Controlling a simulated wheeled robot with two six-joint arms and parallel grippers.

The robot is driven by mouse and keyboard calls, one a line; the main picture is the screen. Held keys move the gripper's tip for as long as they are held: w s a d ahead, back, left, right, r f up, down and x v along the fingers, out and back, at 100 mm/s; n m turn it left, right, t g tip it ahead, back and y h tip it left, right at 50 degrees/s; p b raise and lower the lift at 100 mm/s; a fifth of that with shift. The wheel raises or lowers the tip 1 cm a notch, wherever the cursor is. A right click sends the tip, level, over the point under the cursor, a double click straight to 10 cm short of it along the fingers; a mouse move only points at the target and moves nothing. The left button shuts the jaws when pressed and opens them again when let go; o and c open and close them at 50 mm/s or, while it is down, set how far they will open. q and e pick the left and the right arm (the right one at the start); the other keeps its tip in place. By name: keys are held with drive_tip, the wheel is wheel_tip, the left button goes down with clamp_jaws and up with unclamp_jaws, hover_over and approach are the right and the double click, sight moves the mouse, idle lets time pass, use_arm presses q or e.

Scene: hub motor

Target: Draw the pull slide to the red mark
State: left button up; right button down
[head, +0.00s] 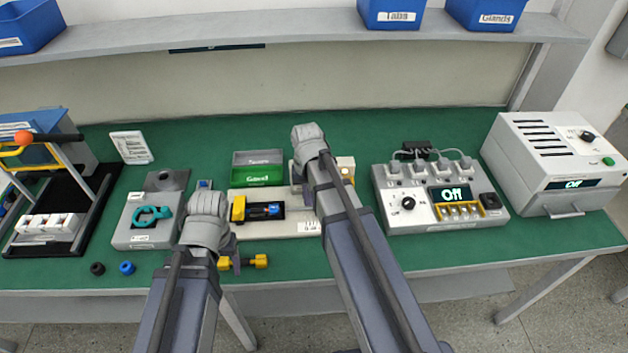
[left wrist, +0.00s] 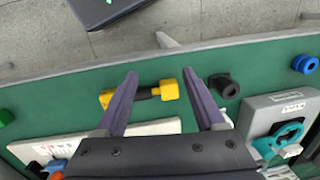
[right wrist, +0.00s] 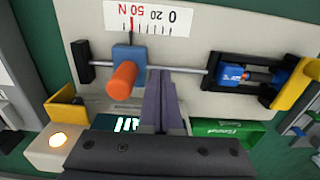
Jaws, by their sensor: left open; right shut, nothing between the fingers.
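The pull slide (right wrist: 124,78) is a blue block with an orange knob on a thin metal rod, in the right wrist view. It stands beneath the red mark (right wrist: 131,24) by the 50 N label, roughly in line with it. My right gripper (right wrist: 158,74) is shut and empty, over the rod just right of the slide; I cannot tell whether it touches. My arm hides the slide in the head view.
A blue and black holder with a yellow lever (right wrist: 297,85) sits at the rod's right end. A control box (head: 408,220) and several other devices line the green bench. A blue ring (head: 127,267) lies at the front.

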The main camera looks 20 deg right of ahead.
use_arm(q)
drive_tip(key=shift+r, duration=0.1)
use_arm(e)
drive_tip(key=shift+r, duration=0.1)
use_arm(q)
wheel_tip(320, 180, up, 8)
drive_tip(key=p, duration=0.8)
use_arm(e)
wheel_tip(320, 180, up, 8)
drive_tip(key=s+a+n+h, duration=0.1)
drive_tip(key=s+a+n, duration=0.6)
drive_tip(key=s+a, duration=0.6)
drive_tip(key=shift+a, duration=0.8)
